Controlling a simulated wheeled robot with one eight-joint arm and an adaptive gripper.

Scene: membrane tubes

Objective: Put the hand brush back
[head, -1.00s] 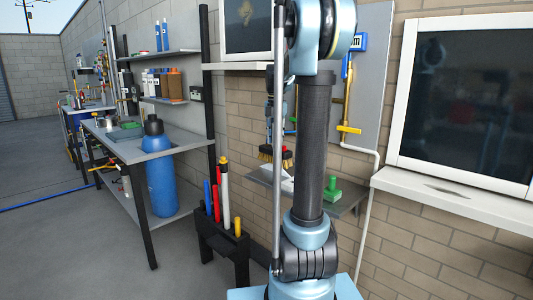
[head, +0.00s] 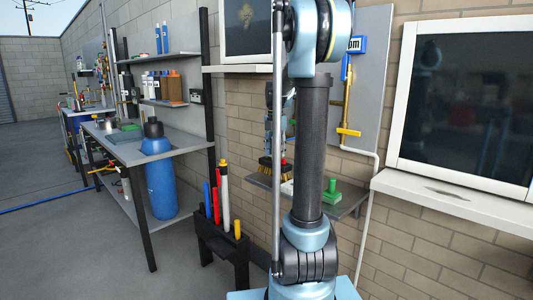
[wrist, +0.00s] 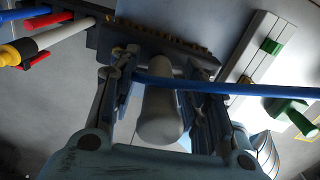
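The hand brush (head: 265,166) has brown bristles and shows left of my arm column in the head view, around the height of the grey wall shelf. In the wrist view its dark head with bristles (wrist: 168,38) lies across the top. Its rounded grey handle (wrist: 160,118) points toward the camera between my fingers. My gripper (wrist: 160,95) is closed around the handle from both sides. In the head view my gripper (head: 268,128) is above the brush, partly hidden by my arm. I cannot tell whether the brush touches the shelf.
The grey wall shelf (head: 348,205) carries a green-handled object (head: 332,191). A black stand (head: 222,243) holds upright coloured tubes at lower left. A blue gas cylinder (head: 160,180) stands by the workbench (head: 130,150). A blue strip (wrist: 245,89) crosses the wrist view.

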